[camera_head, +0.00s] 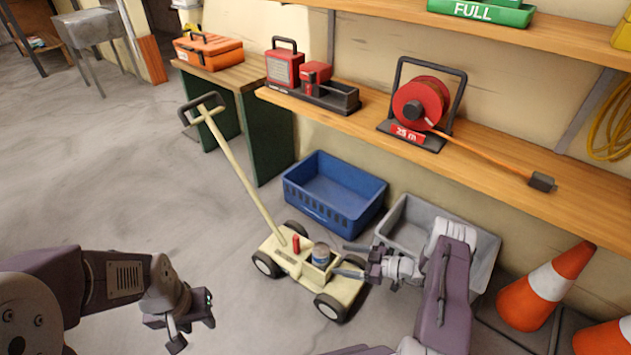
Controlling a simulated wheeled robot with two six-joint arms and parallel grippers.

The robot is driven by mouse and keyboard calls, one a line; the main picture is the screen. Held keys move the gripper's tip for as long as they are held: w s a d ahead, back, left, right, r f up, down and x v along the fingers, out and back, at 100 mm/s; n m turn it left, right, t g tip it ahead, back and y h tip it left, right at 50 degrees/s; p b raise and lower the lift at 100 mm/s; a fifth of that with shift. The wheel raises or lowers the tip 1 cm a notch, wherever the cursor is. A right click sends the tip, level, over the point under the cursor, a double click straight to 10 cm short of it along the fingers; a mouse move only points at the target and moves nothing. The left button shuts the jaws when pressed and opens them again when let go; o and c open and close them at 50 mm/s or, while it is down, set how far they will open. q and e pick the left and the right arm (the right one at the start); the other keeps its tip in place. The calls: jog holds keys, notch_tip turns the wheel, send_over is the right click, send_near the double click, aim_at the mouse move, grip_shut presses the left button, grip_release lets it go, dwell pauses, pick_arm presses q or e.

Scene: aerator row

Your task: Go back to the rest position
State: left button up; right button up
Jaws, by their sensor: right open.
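A cream wheeled aerator (285,257) with a long handle stands on the floor in the middle. A small grey-blue can (320,253) and a red cylinder (296,243) sit on its deck. My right gripper (343,260) is open and empty, its fingers pointing left at the machine's right end, close to the can. I cannot tell whether a finger touches the machine. My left gripper (187,326) hangs over bare floor at the lower left, apart from the aerator. Its fingers are seen at an angle, and I cannot tell their opening.
A blue crate (330,208) stands behind the aerator. A grey bin (486,259) is behind my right arm, with orange cones (546,287) at the right. A wooden shelf (480,171) holds a red cable reel (420,103). Floor at left is clear.

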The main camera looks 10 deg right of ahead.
jog(key=shift+r, duration=0.1)
jog(key=w+a+r+n+g+y+p, duration=0.1)
jog(key=w+a+r+n+p, duration=0.15)
jog(key=r, duration=0.45)
jog(key=w+a+r+n+g+p, duration=0.1)
jog(key=w+a+r+n+p, duration=0.15)
jog(key=r, duration=0.55)
jog(key=s+a+r+n+g+p, duration=0.2)
jog(key=a+r, duration=0.2)
jog(key=r, duration=0.3)
jog(key=s+a+r+n+g+p, duration=0.1)
jog(key=a+r+g+p, duration=0.1)
jog(key=a+r+p, duration=0.3)
jog(key=s+a+r+m+g+h+p, duration=0.1)
jog(key=s+r+m+g+h+p, duration=0.15)
jog(key=s+r+h, duration=0.7)
jog(key=s+d+f+m+h, duration=0.2)
jog(key=s+d+m+h, duration=0.1)
jog(key=s+d+m, duration=0.9)
notch_tip(320, 180, up, 38)
jog(key=a+m+t+p, duration=0.1)
jog(key=m+p, duration=0.3)
jog(key=p, duration=3.5)
jog(key=shift+a+f, duration=0.15)
jog(key=shift+a, duration=0.05)
